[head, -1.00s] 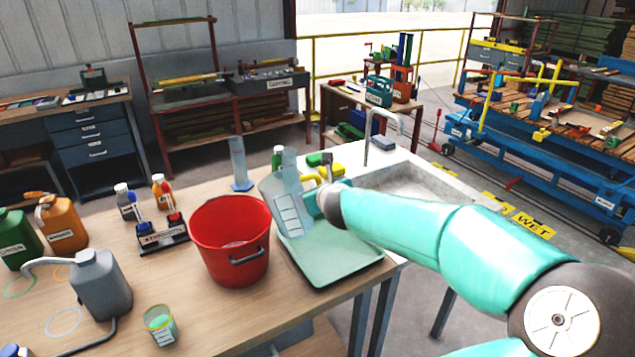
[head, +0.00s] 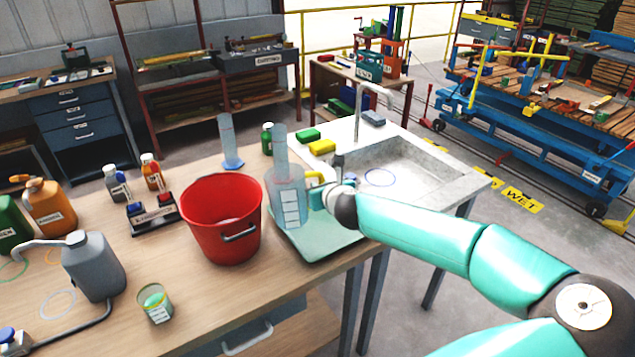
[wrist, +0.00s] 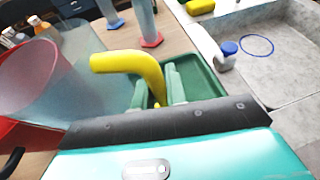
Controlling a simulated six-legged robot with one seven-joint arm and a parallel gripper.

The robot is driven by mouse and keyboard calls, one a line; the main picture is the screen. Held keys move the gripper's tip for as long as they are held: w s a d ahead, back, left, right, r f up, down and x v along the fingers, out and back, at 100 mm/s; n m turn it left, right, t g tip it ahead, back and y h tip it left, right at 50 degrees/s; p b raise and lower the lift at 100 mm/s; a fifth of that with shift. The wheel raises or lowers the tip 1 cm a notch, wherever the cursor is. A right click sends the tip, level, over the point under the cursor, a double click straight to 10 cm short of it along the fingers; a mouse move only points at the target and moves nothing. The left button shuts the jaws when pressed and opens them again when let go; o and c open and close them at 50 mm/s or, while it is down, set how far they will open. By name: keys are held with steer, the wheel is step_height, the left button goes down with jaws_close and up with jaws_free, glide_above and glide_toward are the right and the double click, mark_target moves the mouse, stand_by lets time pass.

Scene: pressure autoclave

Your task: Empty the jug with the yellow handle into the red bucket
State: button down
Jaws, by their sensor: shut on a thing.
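The clear jug (head: 288,205) with a pale label stands close to upright over the green tray, just right of the red bucket (head: 222,240). Its yellow handle (head: 314,179) faces right, and my gripper (head: 326,196) is shut on it. In the wrist view the yellow handle (wrist: 135,65) runs between my gripper's fingers (wrist: 160,92), and the clear jug wall (wrist: 95,50) overlaps the bucket (wrist: 15,135). The bucket is open at the top and a paler patch shows inside. I cannot tell how much liquid the jug holds, nor whether its base touches the tray.
The green tray (head: 325,240) lies beneath the jug. A measuring cylinder (head: 229,140) stands behind the bucket, and another (head: 280,145) behind the jug. A sink (head: 400,165) is to the right. A grey canister (head: 92,265) and a beaker (head: 155,303) stand front left.

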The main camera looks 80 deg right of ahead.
mark_target(323, 179)
stand_by(0.4)
steer(key=shift+r, duration=1.5)
